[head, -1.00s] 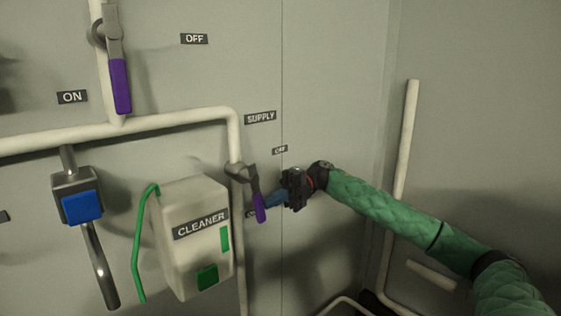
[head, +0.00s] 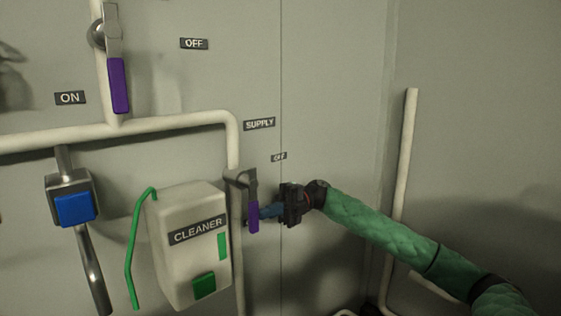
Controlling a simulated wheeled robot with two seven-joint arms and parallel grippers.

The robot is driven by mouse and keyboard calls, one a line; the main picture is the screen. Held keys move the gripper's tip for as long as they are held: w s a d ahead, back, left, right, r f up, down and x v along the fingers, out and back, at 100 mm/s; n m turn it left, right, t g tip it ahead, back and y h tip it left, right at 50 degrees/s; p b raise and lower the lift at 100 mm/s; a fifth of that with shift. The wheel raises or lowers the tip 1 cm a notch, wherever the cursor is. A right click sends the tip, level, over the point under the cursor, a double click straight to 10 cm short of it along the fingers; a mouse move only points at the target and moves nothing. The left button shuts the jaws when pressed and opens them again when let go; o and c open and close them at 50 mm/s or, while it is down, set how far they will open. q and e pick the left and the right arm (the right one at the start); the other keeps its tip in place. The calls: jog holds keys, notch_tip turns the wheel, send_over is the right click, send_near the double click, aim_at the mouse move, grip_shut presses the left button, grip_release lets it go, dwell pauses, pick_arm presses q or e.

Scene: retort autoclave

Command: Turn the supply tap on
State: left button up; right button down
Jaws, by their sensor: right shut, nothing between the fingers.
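The supply tap's purple handle (head: 253,217) hangs almost straight down from its grey pivot on the pale pipe, under the SUPPLY label (head: 259,124). A small OFF label (head: 279,157) is on the wall to the upper right of the pivot. My left gripper is out of view.
A white CLEANER box (head: 188,258) with a green hose stands just left of the tap. A larger purple-handled lever (head: 119,86) is at the upper left. A blue-buttoned sprayer (head: 75,210) hangs left. The wall right of the tap is mostly clear.

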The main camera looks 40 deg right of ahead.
jog(key=shift+d+f, duration=0.1)
jog(key=shift+d, duration=0.3)
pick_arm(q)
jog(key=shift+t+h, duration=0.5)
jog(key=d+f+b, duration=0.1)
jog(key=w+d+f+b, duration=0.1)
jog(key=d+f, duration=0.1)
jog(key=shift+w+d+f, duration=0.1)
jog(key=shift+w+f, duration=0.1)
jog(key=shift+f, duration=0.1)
pick_arm(e)
jog(key=d, duration=0.7)
jog(key=shift+w, duration=0.35)
jog(key=shift+f, duration=0.15)
